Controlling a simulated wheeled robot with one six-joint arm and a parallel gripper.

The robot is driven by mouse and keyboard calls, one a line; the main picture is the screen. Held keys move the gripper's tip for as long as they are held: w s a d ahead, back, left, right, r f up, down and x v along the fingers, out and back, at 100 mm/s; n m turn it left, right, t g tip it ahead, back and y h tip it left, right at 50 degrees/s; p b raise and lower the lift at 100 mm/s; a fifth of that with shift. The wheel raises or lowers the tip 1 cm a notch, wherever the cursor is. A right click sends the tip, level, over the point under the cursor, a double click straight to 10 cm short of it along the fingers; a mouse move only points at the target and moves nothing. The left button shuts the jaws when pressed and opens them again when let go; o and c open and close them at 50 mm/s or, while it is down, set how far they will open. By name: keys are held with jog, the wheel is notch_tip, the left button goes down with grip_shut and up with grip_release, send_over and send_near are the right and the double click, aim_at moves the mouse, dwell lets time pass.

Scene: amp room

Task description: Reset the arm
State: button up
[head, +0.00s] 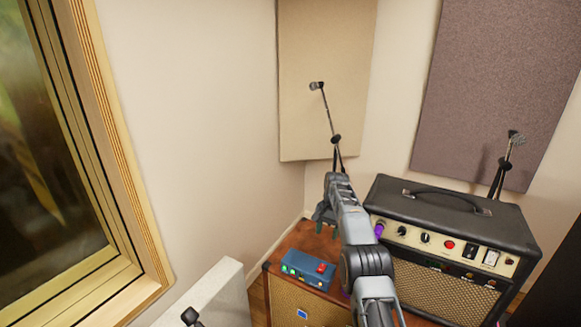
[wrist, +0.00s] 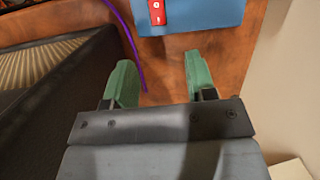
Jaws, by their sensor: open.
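My arm reaches out over the brown amp cabinet (head: 318,243) in the head view. My gripper (head: 320,222) is above the back part of the cabinet's top. A blue pedal (wrist: 200,15) with a red switch lies on the cabinet top beyond the fingertips. The same blue pedal (head: 308,269) shows in the head view, in front of my gripper.
A black amplifier (head: 450,222) with knobs stands close on the right. A purple cable (wrist: 130,45) runs beside the left finger. Microphones on stands (head: 330,110) rise behind. A wall and wooden window frame (head: 115,170) are on the left. A pale block (head: 215,297) stands at front left.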

notch_tip(320, 180, down, 5)
jog(key=s+n, duration=0.1)
jog(key=s+r+n+t, duration=0.1)
jog(key=s+r, duration=0.4)
jog(key=s, duration=0.6)
jog(key=s+a+r+n+t+h+p, duration=0.1)
jog(key=s+r, duration=0.4)
jog(key=s, duration=0.7)
jog(key=s+r+n+t, duration=0.3)
jog(key=s+r, duration=0.2)
jog(key=s, duration=0.7)
jog(key=shift+s+a+r+h+p, duration=0.25)
jog(key=shift+a+r+h+p, duration=0.05)
jog(key=shift+a+r+p, duration=0.1)
jog(key=shift+r+t, duration=0.3)
jog(key=shift+r, duration=0.35)
